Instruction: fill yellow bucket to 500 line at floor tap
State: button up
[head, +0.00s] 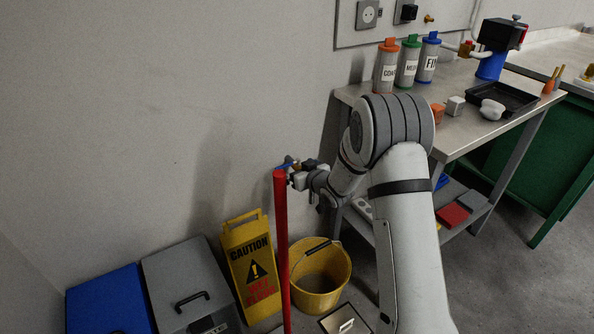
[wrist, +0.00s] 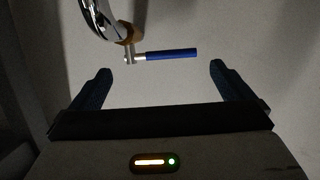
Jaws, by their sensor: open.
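The yellow bucket (head: 322,273) stands upright on the floor near the wall, with its handle lying over to the left side. Its inside is partly visible, but I cannot read a 500 line or tell a water level. The tap's blue lever (wrist: 172,54) and curved chrome spout (wrist: 101,18) show in the wrist view. In the head view my arm partly hides the tap.
A red post (head: 281,240) stands left of the bucket. A yellow caution sign (head: 252,265), grey box (head: 185,280) and blue box (head: 108,300) line the wall. The steel bench (head: 462,85) with canisters and a black tray (head: 505,97) is right.

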aim_at(286, 165)
jog(key=shift+b+x, duration=0.6)
jog(key=shift+x, duration=3.3)
jog(key=shift+c, duration=0.6)
jog(key=shift+f, duration=0.1)
jog(key=c, duration=0.7)
jog(key=shift+s, duration=0.1)
jog(key=shift+n+g+y+p, duration=0.3)
jog(key=shift+n+y+p, duration=0.1)
jog(key=shift+p, duration=0.3)
jog(key=shift+s+d+n+g+y+p, duration=0.1)
jog(key=shift+s+n+g+y+p, duration=0.2)
jog(key=shift+n+g+y+p, duration=0.55)
jog(key=shift+s+n+p, duration=0.2)
jog(key=shift+n+p, duration=0.05)
jog(key=shift+p, duration=0.55)
jog(key=shift+s+n+g+y, duration=0.1)
jog(key=shift+n+g+y, duration=0.2)
jog(key=shift+g+y, duration=0.15)
jog(key=shift+s+f, duration=0.15)
jog(key=shift+f, duration=0.1)
